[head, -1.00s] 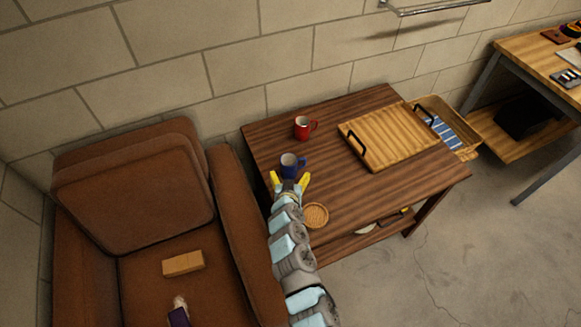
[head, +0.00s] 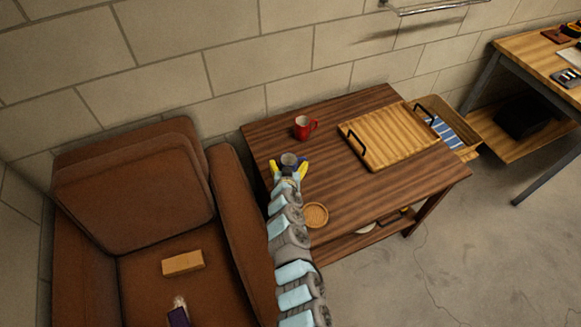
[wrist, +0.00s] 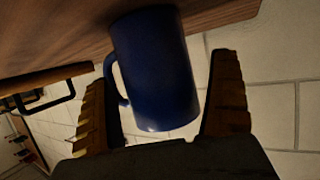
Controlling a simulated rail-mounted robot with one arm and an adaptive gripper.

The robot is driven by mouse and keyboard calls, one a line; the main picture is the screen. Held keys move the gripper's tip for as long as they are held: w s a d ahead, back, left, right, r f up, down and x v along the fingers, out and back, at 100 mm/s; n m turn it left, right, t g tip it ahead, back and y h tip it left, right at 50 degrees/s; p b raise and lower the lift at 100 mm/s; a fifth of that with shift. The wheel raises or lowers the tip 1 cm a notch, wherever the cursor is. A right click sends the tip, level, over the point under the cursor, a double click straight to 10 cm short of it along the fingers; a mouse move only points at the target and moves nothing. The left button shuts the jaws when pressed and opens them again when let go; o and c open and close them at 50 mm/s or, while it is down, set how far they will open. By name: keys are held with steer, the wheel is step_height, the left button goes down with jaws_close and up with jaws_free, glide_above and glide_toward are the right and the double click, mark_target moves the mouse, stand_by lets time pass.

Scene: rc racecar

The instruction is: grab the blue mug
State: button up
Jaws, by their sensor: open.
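The blue mug (wrist: 155,75) stands on the brown wooden table (head: 345,195). In the wrist view it lies between the two yellow fingers of my gripper (wrist: 163,110), with its handle on the left, close to the left finger. My gripper is open. Whether either finger touches the mug cannot be told. In the head view only the grey inside and rim of the mug (head: 289,159) show clearly between the fingers of my gripper (head: 289,167); my gripper hides most of its body.
A red mug (head: 304,127) stands behind the blue mug. A wooden tray (head: 385,140) with black handles lies to the right. A round woven coaster (head: 316,215) is near the front edge, right of my arm. A brown armchair (head: 235,200) stands close at the left.

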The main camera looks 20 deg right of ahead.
steer(key=shift+w+d+f, duration=0.1)
steer(key=shift+w+f, duration=0.05)
steer(key=shift+f, duration=0.1)
steer(key=c, duration=1.4)
